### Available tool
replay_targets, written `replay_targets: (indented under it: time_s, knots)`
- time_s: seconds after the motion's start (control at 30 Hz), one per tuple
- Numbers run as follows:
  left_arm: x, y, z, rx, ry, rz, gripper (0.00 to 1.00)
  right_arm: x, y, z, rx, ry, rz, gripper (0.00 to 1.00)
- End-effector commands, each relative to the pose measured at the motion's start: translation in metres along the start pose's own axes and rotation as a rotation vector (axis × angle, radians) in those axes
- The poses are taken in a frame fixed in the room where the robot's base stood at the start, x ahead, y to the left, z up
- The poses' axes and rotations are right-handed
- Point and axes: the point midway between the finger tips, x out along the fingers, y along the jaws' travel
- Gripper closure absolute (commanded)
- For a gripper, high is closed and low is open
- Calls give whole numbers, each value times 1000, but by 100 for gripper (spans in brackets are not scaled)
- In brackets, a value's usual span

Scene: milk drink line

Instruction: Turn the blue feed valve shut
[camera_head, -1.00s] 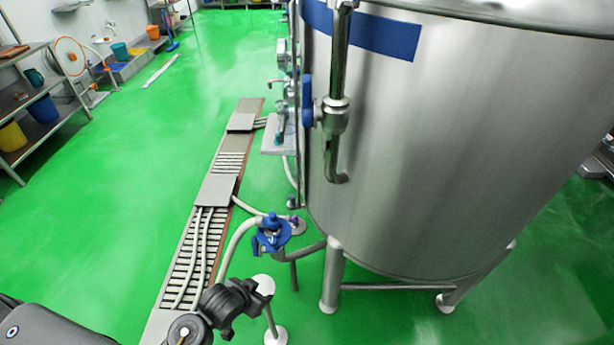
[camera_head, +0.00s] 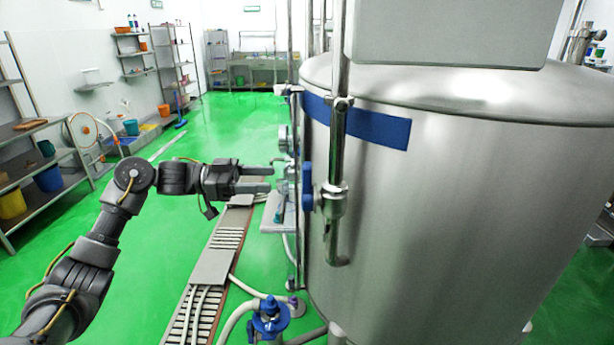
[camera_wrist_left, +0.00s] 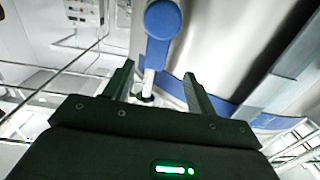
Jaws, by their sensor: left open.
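A blue valve handle (camera_head: 307,186) hangs vertically on the left side of a steel pipe at the front of the large tank. In the left wrist view a blue handle (camera_wrist_left: 163,20) with a pale metal stem shows beyond the fingertips, roughly in line with the gap between them. My left gripper (camera_head: 270,179) is open and empty, pointing right towards the handle with a gap left in the head view. Its two fingers also show in the left wrist view (camera_wrist_left: 158,72). My right gripper is not in view.
A steel tank (camera_head: 440,200) with a blue band (camera_head: 355,123) fills the right side. A second blue-topped valve (camera_head: 268,318) stands low by the floor hoses. A floor drain channel (camera_head: 213,267) runs below my arm. Shelves (camera_head: 35,170) stand at the left; the green floor between is open.

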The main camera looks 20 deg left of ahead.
Motion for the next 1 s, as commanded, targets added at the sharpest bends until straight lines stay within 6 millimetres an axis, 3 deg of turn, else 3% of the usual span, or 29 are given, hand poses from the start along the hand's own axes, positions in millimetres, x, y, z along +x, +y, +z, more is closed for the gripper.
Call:
replay_targets:
  time_s: [0.1,0.33,0.73,1.0]
  knots:
    - [-6,3,-12,-12,7,29,44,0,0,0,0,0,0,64]
    - [2,4,-15,-14,8,34,44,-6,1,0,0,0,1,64]
    - [73,7,-18,-13,9,33,44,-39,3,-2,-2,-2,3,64]
    - [100,7,-15,-12,8,31,44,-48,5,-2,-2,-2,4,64]
